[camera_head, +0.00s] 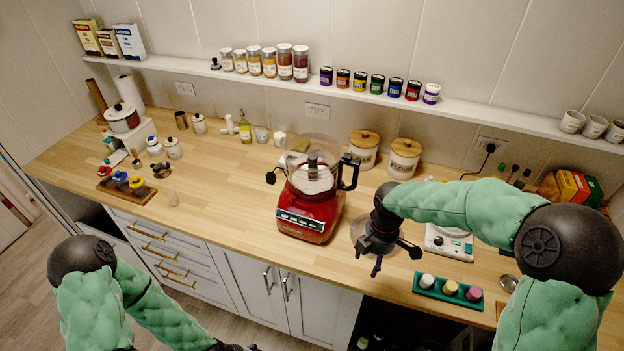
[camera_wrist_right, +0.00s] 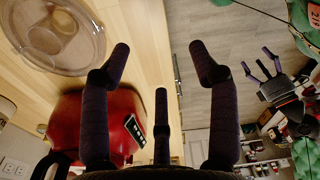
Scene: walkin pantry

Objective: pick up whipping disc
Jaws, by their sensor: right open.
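My left gripper (camera_wrist_right: 262,66) shows small and open in the right wrist view, away from the counter.
Two lidded canisters (camera_head: 403,160) stand behind. A shelf (camera_head: 300,84) runs along the wall. The counter left of the food processor has clear room.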

